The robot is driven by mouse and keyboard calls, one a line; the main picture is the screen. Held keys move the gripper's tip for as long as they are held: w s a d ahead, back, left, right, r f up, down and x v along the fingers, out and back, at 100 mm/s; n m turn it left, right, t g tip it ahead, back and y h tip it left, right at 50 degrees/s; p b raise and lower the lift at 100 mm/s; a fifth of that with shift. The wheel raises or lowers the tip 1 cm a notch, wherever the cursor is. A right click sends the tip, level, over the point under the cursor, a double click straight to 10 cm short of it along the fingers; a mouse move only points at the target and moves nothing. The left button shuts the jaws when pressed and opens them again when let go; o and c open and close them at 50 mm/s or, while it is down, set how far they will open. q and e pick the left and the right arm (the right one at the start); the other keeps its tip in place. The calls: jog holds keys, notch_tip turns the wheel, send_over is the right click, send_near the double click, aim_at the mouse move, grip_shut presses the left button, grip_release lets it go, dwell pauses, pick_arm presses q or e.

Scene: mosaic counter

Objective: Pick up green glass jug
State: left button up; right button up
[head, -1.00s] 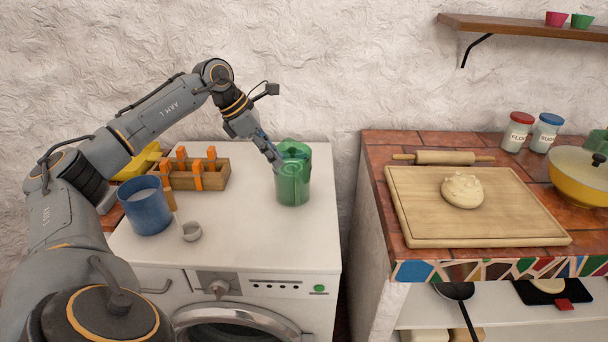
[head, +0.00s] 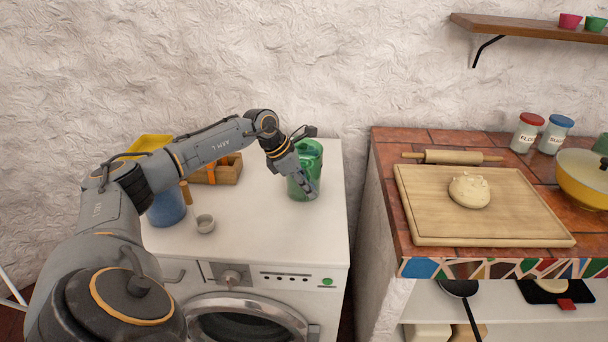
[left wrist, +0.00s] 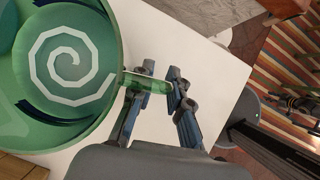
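The green glass jug (head: 307,162) stands upright on the white washing machine top in the head view. My left gripper (head: 307,187) reaches down in front of it and hides part of its side. In the left wrist view I look into the jug (left wrist: 66,70), with a pale spiral on its bottom. Its handle (left wrist: 158,86) lies between the two fingertips of my left gripper (left wrist: 162,72). The fingers stand apart with the handle in the gap; whether they press on it is unclear. A small dark jointed part at the wrist view's right may be my right gripper.
A wooden box (head: 229,170) is behind. The tiled counter right holds a board (head: 420,220) with dough and a rolling pin (head: 452,157).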

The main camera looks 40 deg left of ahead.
pick_arm(q)
jog(key=shift+s+r, duration=0.1)
jog(key=shift+c, duration=0.2)
grip_shut()
jog(key=shift+r, duration=0.1)
pick_arm(e)
jog(key=shift+s, duration=0.25)
pick_arm(q)
jog(key=shift+r, duration=0.1)
pick_arm(e)
jog(key=shift+f, duration=0.1)
